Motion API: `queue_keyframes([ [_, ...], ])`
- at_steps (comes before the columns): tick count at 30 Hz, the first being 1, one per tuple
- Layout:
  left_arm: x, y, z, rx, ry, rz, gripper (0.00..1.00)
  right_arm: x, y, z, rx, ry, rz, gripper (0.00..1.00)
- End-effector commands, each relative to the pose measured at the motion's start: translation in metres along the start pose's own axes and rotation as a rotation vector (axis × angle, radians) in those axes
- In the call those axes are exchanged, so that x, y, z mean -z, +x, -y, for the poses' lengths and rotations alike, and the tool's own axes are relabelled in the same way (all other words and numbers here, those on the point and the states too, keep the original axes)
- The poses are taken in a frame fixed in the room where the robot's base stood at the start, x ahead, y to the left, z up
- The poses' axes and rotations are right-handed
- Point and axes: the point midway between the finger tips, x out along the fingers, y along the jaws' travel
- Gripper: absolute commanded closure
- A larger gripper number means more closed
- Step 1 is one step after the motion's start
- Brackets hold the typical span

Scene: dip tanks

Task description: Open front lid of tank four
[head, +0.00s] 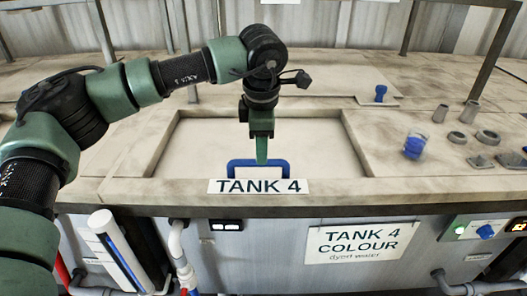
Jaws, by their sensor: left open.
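The front lid (204,145) of tank four is a pale, stained flat panel lying in its frame in the middle of the counter, and looks closed. A blue handle (234,165) stands at its front edge, just behind the TANK 4 label (222,187). My left gripper (262,160) points down over the handle, its green fingers partly in front of the handle's middle. It is open and seen edge-on, so I cannot tell whether it touches the handle. My right gripper is not in view.
At right, a blue knob (380,93) sits on another panel, and a blue cup-like object (414,146) and several grey metal parts (487,137) stand on the counter. Posts rise behind. A TANK 4 COLOUR sign (360,242), pipes and a switch box are on the front.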

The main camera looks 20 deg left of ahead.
Motion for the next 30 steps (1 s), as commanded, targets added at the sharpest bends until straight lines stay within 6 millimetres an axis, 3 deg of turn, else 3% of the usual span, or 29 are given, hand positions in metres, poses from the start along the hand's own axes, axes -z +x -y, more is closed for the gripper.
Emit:
queue_keyframes([
  [2, 0.000, 0.012, 0.000, 0.003, 0.000, -0.001, 0.59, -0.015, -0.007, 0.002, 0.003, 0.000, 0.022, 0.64],
  [5, 0.000, 0.026, 0.001, 0.004, 0.000, -0.001, 0.59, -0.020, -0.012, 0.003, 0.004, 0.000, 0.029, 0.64],
  [13, -0.001, 0.042, 0.001, 0.001, 0.000, 0.002, 0.59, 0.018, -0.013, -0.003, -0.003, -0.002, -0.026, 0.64],
  [18, -0.001, 0.043, 0.001, 0.001, 0.000, 0.002, 0.59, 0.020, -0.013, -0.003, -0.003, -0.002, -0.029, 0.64],
  [23, -0.001, 0.043, 0.001, 0.001, 0.001, 0.002, 1.00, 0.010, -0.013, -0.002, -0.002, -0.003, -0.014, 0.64],
  [30, -0.001, 0.042, 0.001, 0.001, 0.001, 0.003, 1.00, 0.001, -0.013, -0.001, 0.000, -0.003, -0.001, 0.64],
])
